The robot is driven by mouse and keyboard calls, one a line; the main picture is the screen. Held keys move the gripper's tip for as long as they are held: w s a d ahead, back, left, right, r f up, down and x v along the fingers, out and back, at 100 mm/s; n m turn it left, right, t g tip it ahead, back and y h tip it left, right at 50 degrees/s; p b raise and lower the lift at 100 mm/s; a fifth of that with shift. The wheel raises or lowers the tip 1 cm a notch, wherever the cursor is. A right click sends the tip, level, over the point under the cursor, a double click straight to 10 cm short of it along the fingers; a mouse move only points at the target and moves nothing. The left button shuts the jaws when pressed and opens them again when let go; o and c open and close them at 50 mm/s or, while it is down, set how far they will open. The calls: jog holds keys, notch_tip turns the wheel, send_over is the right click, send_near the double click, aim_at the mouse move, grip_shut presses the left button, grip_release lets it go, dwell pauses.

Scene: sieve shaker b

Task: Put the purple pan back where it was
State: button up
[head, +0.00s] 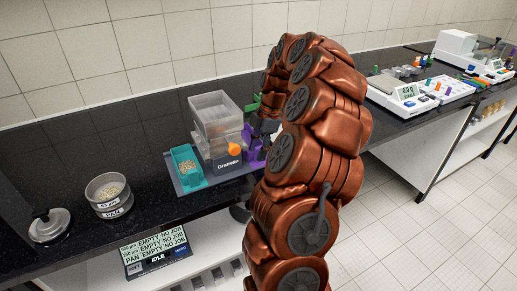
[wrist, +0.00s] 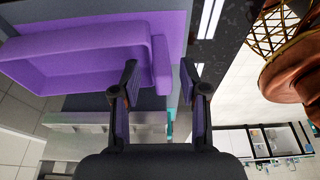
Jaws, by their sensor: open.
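The purple pan (wrist: 75,55) fills the upper left of the wrist view, with its short end tab (wrist: 161,66) between my fingertips. My gripper (wrist: 160,72) is open, with one finger on each side of the tab; I cannot tell whether either touches it. In the head view, a small part of the purple pan (head: 252,152) shows at the right side of the grey benchtop device (head: 218,128). My arm hides most of the pan and the gripper there.
A teal pan (head: 181,157) with grain stands left of the device. Further left are a clear sieve stack (head: 109,195) and a round metal lid (head: 49,226). A status screen (head: 156,251) is below the counter edge.

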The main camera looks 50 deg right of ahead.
jog(key=shift+d+r, duration=0.1)
jog(key=shift+r, duration=0.6)
jog(key=b+v, duration=0.1)
jog(key=v, duration=1)
jog(key=shift+r, duration=0.25)
